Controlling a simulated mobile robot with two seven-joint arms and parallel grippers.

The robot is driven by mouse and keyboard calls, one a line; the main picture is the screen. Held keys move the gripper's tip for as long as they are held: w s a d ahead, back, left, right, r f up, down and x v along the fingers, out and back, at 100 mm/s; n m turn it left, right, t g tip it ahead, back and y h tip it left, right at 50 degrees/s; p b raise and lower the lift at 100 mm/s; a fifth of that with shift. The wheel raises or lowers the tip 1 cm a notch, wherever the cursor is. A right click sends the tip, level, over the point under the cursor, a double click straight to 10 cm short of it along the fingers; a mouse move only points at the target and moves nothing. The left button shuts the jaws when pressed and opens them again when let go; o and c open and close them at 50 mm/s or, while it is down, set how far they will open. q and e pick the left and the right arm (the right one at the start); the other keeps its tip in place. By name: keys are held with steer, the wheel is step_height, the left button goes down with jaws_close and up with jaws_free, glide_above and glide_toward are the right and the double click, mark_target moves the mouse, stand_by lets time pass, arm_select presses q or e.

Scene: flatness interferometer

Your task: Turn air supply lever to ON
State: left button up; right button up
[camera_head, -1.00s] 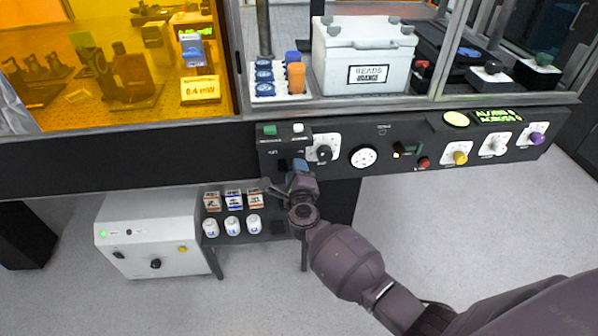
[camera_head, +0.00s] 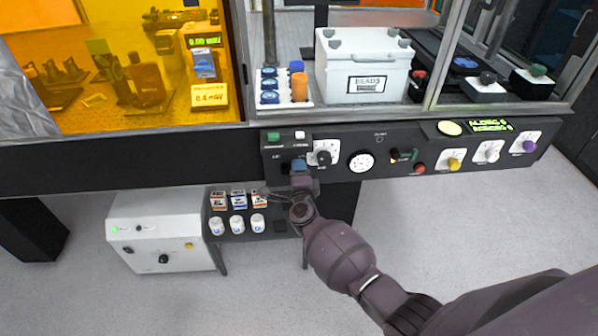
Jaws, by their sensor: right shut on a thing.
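The dark control panel (camera_head: 345,141) runs under the glass enclosure. A small label that seems to read AIR is on its left part. Beside the label is a blue lever handle (camera_head: 299,165), partly covered by my right gripper (camera_head: 300,177). My right gripper is shut on this blue handle, with its arm reaching in from the lower right. The lever's pivot and exact angle are hidden behind the gripper, and its ON marking is too small to read. My left gripper is not in view.
A black knob (camera_head: 323,158), a white round gauge (camera_head: 361,161) and a red knob (camera_head: 420,169) are on the panel to the right. Below left are a white box (camera_head: 160,240) and a dark shelf with small boxes and white bottles (camera_head: 237,225). Grey floor is open right of the shelf.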

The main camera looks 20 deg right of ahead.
steer(key=o, duration=0.9)
steer(key=p+v, duration=0.1)
steer(key=v, duration=0.9)
steer(key=shift+s+a+r+p, duration=0.1)
steer(key=shift+s+p, duration=0.2)
steer(key=shift+s, duration=0.1)
